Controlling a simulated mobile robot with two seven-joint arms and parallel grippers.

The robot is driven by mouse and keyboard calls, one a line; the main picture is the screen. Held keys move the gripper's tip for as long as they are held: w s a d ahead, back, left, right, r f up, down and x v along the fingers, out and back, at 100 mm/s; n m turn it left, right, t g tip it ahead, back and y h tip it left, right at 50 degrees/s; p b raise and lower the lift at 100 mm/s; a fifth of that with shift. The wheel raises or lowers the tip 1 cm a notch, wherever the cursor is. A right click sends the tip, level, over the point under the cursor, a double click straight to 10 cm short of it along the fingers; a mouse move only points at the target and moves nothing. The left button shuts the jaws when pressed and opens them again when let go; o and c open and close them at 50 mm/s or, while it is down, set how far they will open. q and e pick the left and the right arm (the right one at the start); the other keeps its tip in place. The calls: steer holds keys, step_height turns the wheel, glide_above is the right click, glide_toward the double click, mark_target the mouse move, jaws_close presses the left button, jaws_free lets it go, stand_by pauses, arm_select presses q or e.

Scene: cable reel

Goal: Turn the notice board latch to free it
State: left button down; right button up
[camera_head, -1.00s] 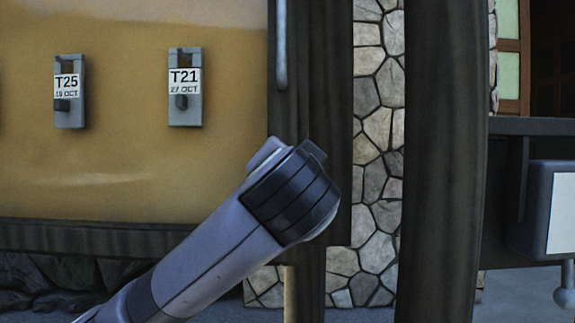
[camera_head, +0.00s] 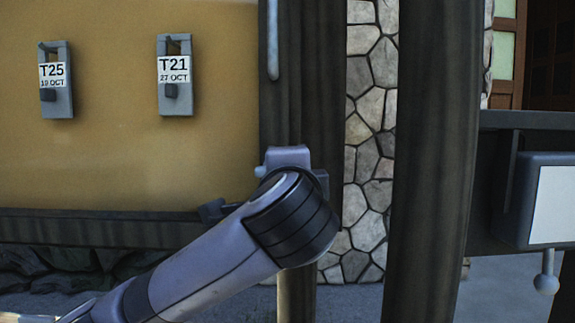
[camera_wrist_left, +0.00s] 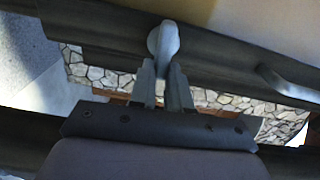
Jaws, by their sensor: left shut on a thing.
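The yellow notice board (camera_head: 150,165) has a dark frame and fills the left of the head view. In the left wrist view, the grey latch (camera_wrist_left: 163,38) is a rounded lever against the dark frame. My left gripper (camera_wrist_left: 166,70) is shut on the latch, its two fingers either side of the lower end. In the head view, my left arm reaches from the lower left to the board's lower right corner, and its black-banded joint hides the gripper and latch. My right gripper is not in view.
Grey holders with tags T25 (camera_head: 55,85) and T21 (camera_head: 174,80) hang on the board. A grey bar handle (camera_head: 273,40) is on the right frame. A dark post (camera_head: 430,160) and a grey box with a white face (camera_head: 550,200) stand to the right.

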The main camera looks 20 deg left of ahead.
arm_select(q)
steer(key=shift+m, duration=0.4)
steer(key=c, duration=1.1)
jaws_free()
steer(key=shift+b+v, duration=0.35)
steer(key=shift+v, duration=3.3)
